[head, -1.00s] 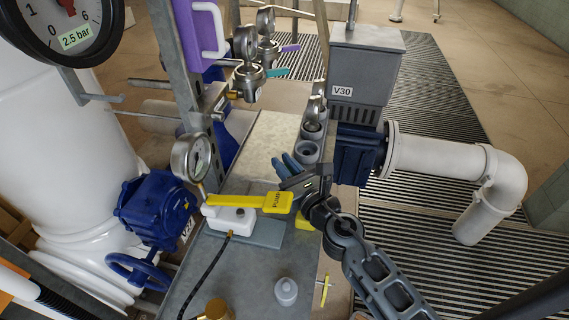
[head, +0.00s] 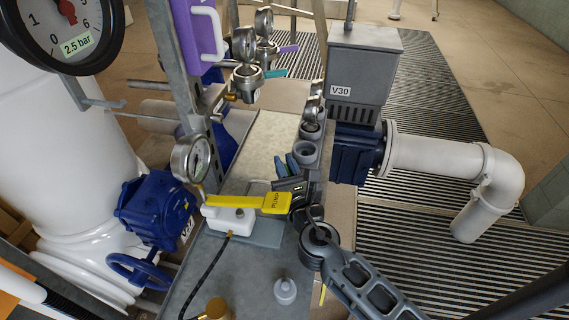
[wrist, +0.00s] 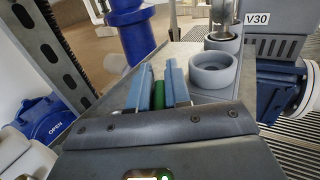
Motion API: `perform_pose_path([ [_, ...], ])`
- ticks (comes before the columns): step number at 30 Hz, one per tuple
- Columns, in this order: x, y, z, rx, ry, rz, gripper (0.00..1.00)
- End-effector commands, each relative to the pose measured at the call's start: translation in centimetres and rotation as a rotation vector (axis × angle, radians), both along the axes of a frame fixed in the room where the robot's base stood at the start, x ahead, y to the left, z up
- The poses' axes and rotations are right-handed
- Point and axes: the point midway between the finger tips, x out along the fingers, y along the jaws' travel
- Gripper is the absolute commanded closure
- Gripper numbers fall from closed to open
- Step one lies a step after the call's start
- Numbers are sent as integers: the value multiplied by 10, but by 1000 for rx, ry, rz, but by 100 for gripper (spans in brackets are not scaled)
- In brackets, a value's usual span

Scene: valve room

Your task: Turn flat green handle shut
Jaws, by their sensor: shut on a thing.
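My gripper (wrist: 157,72) has blue fingers, close together, with a flat green handle (wrist: 158,96) showing as a green strip between them in the wrist view. My gripper is shut on this strip. In the head view my gripper (head: 286,165) is above the bench, just behind the yellow lever's end and beside the grey cups. The green handle is hidden there by my gripper. Its valve body and pivot cannot be made out in either view, so I cannot tell its angle to the pipe.
A yellow PUMP lever (head: 248,203) lies close to my gripper on a white pump (head: 228,222). Grey cups (head: 306,153) stand at its right. A grey V30 box (head: 360,75) and white pipe (head: 440,160) are farther right. Teal (head: 275,73) and purple handles (head: 291,48) sit behind.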

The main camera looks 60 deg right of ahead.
Motion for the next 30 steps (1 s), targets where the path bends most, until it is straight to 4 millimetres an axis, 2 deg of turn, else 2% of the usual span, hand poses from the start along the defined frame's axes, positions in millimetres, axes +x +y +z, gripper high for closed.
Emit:
perform_pose_path([
  [9,0,-1,0,-1,-1,-101,100],
  [25,-1,-2,1,-1,-1,-122,100],
  [26,-1,-2,1,-1,-1,-122,80],
  [30,-1,-2,0,-1,-1,-123,66],
])
